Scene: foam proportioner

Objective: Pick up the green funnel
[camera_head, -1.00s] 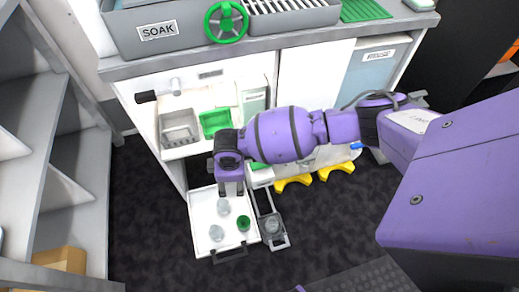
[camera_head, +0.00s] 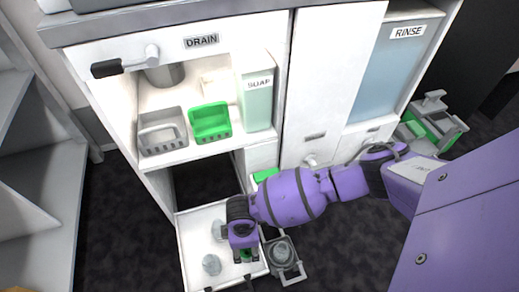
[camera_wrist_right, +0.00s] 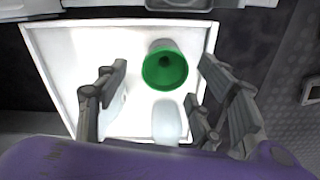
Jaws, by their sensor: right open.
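The green funnel (camera_wrist_right: 165,68) sits in a white pulled-out drawer (camera_wrist_right: 50,60), its round opening facing the right wrist camera. In the head view only a small green part (camera_head: 245,254) shows behind my right gripper (camera_head: 243,262). In the right wrist view the right gripper (camera_wrist_right: 158,85) is open and points down over the drawer, with the funnel between the two finger sides, towards the top of the picture. I cannot tell how far above it the fingertips are. My left gripper is out of view.
Clear items (camera_head: 212,265) stand in the drawer close to the funnel; one (camera_wrist_right: 166,122) lies between the fingers. A grey holder (camera_head: 283,254) stands right of the drawer. Above are a green basket (camera_head: 210,122), a grey basket (camera_head: 162,132) and a soap container (camera_head: 256,95).

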